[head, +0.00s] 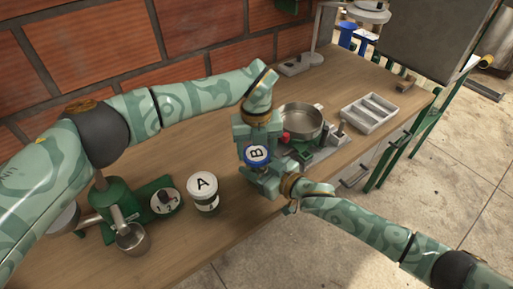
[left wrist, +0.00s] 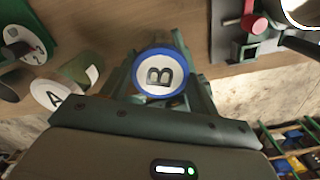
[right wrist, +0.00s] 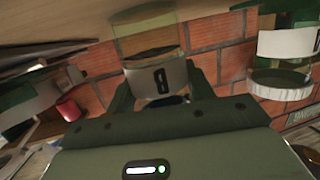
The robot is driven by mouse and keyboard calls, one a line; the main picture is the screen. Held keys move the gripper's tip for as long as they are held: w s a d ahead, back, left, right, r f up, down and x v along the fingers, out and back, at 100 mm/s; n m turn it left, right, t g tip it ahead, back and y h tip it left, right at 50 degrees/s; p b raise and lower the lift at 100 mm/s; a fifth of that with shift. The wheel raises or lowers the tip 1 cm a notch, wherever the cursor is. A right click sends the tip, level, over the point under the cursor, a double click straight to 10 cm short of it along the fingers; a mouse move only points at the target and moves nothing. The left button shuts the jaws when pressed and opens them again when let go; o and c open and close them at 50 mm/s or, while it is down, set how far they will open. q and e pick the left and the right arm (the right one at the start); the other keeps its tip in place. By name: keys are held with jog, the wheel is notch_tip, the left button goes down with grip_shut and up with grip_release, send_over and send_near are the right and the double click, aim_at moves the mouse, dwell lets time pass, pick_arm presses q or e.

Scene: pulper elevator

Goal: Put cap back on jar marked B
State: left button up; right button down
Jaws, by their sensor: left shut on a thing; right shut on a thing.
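The blue-rimmed cap marked B (head: 257,154) faces up in the head view. It also shows in the left wrist view (left wrist: 160,73) between the fingers of my left gripper (head: 252,148), which is shut on it. My right gripper (head: 266,182) is shut on jar B, just below the cap and near the table's front edge. In the right wrist view, the glass jar B (right wrist: 150,38) appears upside down, with its dark-marked white label between the fingers. The cap is over the jar's mouth, but fingers hide the join. I cannot tell whether it is seated.
Jar A (head: 203,192) with a white cap stands left of my grippers. A green pulper machine (head: 118,208) with a metal cup is further left. A metal pan (head: 301,120) and a grey compartment tray (head: 369,113) are to the right.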

pick_arm(q)
jog(key=m, duration=0.4)
jog(key=o, duration=1.1)
jog(key=shift+r, duration=2.45)
jog(key=shift+c, duration=1.4)
notch_tip(320, 180, up, 3)
jog(key=shift+r, duration=0.1)
